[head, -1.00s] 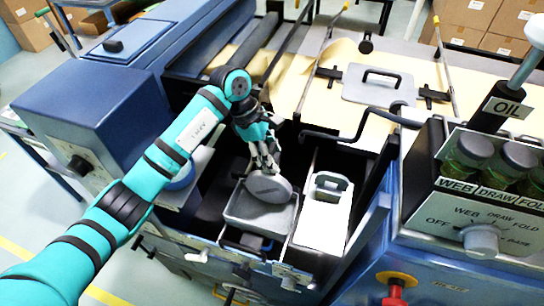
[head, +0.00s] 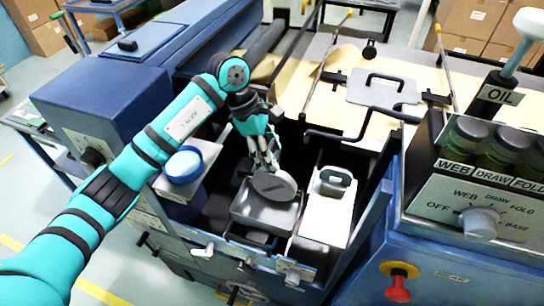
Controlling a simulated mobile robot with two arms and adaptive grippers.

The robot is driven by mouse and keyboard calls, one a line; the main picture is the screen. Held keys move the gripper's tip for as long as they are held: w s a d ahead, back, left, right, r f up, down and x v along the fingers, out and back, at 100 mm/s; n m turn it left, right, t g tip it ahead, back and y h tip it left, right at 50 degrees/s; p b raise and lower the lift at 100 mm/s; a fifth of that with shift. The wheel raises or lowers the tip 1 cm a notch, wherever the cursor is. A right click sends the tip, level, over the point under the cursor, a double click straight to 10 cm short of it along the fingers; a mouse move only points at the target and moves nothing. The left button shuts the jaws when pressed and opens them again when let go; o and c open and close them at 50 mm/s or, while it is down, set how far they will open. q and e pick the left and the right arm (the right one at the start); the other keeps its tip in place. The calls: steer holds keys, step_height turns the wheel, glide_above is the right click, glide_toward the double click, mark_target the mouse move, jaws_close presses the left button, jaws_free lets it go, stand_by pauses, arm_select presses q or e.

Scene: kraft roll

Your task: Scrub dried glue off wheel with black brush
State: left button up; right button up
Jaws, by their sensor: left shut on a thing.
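My left gripper (head: 267,165) comes down from the left arm and is shut on a grey round disc, which looks like the wheel (head: 274,187). The disc is tilted, its flat face towards me, over a shallow grey tray (head: 262,219) in the machine's open bay. I cannot tell whether its lower edge touches the tray. Dried glue on it is too small to make out. I cannot pick out a black brush for certain. My right gripper is not in view.
Right of the grey tray is a white tray (head: 325,218) with a grey handled piece (head: 333,180). A bent black bar (head: 345,135) crosses behind. The control panel (head: 478,205) and oil bottle (head: 507,75) stand at right.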

mark_target(273, 148)
arm_select(q)
steer(key=shift+r, duration=0.95)
steer(key=shift+s+r+p, duration=0.15)
steer(key=shift+r+p, duration=0.35)
steer(key=shift+r, duration=0.5)
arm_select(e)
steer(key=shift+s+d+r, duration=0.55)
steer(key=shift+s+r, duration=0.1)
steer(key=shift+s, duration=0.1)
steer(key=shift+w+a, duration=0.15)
